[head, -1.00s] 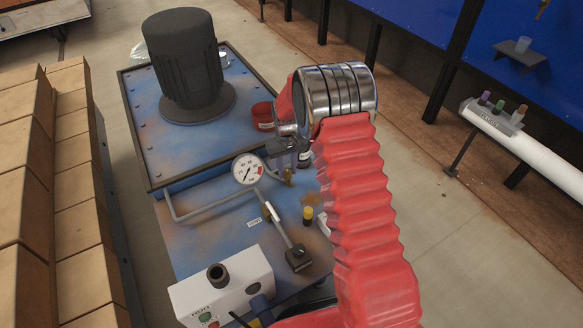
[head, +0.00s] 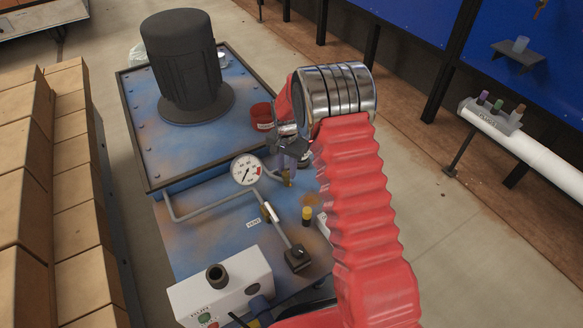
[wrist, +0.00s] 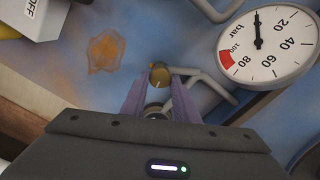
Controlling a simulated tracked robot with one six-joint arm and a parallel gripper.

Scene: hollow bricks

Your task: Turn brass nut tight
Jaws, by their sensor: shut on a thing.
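The brass nut (wrist: 159,76) sits on a grey pipe, between the tips of my gripper's purple fingers (wrist: 158,92) in the wrist view. The fingers are shut on it, one on each side. In the head view my gripper (head: 289,163) reaches down beside the gauge, and brass (head: 288,179) shows just under the fingers. The fingers and wrist partly hide the nut there. A white dial gauge (head: 247,169) with a red zone stands just left of the fingers; it also shows large in the wrist view (wrist: 268,44).
A dark motor (head: 183,65) stands on the blue bench, with a red cup (head: 263,116) near my gripper. Stacked bricks (head: 80,190) line the left.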

